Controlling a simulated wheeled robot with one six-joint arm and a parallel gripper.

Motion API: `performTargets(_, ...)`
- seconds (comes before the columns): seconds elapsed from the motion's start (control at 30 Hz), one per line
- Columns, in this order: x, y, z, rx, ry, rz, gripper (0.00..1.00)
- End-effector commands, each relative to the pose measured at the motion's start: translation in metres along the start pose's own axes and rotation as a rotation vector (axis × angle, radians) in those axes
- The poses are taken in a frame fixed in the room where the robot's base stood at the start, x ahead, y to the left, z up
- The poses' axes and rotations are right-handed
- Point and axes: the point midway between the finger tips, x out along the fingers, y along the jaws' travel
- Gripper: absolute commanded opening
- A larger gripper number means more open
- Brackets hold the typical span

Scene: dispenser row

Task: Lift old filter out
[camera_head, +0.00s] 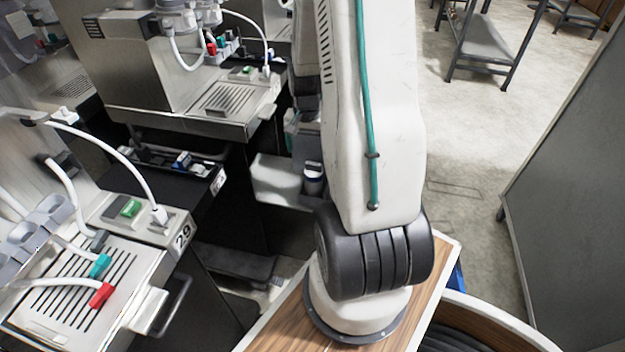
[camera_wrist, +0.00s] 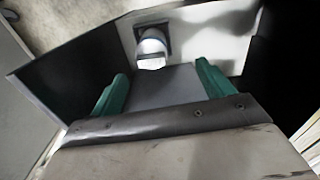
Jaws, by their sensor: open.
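The filter (camera_wrist: 152,48) is a pale cylinder with a dark blue band, seated in a dark square holder on a white panel in the wrist view. The filter lies beyond the fingertips, a little left of the middle of the gap, and nothing is between the fingers.
A dark cabinet wall (camera_wrist: 60,75) stands left of the gripper, and a dark area lies to the right. Dispenser 29 (camera_head: 180,235) with hoses and red and green fittings stands at the left. Another dispenser (camera_head: 150,65) is behind it. A grey panel (camera_head: 570,190) is at the right.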

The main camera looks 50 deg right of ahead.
Motion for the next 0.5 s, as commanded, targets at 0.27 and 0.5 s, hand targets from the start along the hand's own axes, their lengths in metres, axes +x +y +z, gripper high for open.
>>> performTargets(0.27,0.042,0.021,-0.014,0.088,-0.009,0.004,0.8)
performTargets(0.5,0.068,0.02,-0.012,0.086,-0.01,0.004,0.8)
